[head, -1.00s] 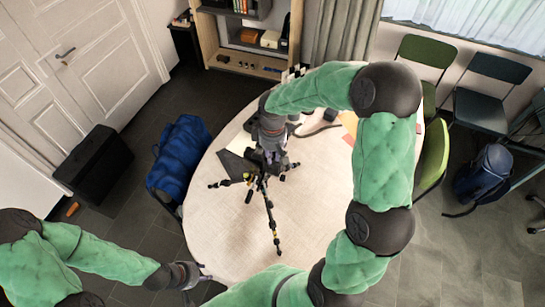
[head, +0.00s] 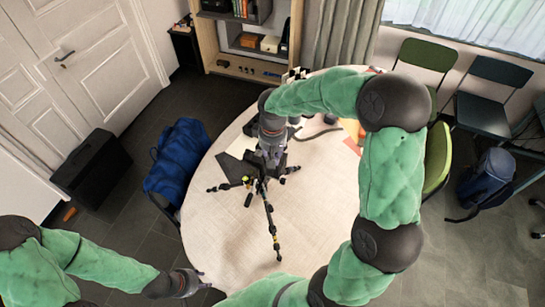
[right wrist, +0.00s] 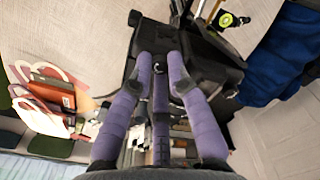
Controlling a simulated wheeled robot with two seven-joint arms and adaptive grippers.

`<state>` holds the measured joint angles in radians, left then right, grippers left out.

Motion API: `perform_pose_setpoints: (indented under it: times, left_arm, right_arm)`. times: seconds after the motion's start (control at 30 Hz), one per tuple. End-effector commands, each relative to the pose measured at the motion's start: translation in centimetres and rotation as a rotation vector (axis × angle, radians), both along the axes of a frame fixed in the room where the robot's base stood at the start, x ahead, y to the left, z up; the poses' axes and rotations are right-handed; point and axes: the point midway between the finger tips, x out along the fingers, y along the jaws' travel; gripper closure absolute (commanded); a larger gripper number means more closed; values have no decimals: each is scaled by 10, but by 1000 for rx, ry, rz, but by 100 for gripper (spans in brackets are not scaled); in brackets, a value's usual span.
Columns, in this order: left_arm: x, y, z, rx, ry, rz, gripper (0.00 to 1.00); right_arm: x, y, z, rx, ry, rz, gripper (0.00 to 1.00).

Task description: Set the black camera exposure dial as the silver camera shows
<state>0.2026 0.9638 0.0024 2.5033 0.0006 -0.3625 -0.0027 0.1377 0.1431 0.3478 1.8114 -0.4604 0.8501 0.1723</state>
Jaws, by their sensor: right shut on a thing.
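The black camera (right wrist: 208,62) is a dark body on a tripod (head: 270,215) that stands on the round table; in the head view my right gripper mostly covers it. My right gripper (head: 271,155) comes down over the tripod head. In the right wrist view its purple fingers (right wrist: 162,68) are closed in against the dark body. The dial itself is hidden, so which part they hold cannot be told. My left gripper (head: 200,281) is empty beside the table's near left edge, its small fingertips apart. I cannot make out the silver camera or its setting.
The pale round table (head: 320,225) has free room at its front and right. A dark sheet and a white paper lie left of the tripod.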

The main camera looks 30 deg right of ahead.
Motion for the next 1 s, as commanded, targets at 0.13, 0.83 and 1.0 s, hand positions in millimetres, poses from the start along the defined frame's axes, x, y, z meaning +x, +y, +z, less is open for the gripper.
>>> perform_pose_setpoints:
  times: [0.13, 0.83, 1.0]
  left_arm:
    - [0, 0, 0, 0, 0, 0, 60]
    - [0, 0, 0, 0, 0, 0, 60]
    - [0, 0, 0, 0, 0, 0, 60]
  right_arm:
    - [-1, 0, 0, 0, 2, 1, 100]
    - [2, 0, 31, -1, -6, 2, 72]
    - [1, 0, 65, -1, -5, 1, 72]
